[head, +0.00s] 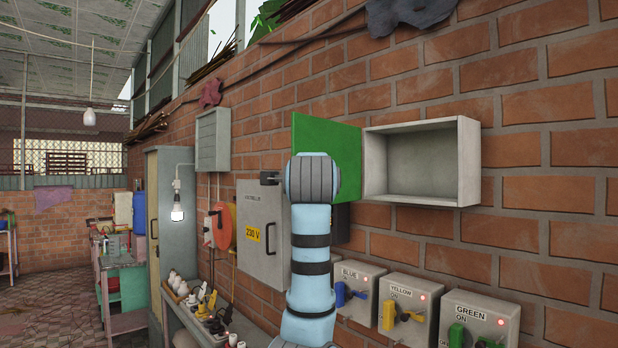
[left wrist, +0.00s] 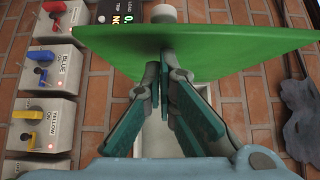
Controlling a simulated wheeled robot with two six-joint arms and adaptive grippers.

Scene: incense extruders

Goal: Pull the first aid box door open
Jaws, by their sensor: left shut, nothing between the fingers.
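The first aid box (head: 468,160) is a pale, open-fronted, empty box on the brick wall in the head view. Its green door (head: 325,140) stands swung wide open to the left of the box. In the left wrist view the door (left wrist: 200,50) spans the upper part, with a round pale knob (left wrist: 164,14) at its far edge. My right gripper is out of view.
A grey 230 V cabinet (head: 262,230) is on the wall left of my wrist. Blue, yellow and green switch boxes (head: 405,305) line the wall below. A workbench (head: 185,318) with small items stands at lower left. The brick wall right of the box is bare.

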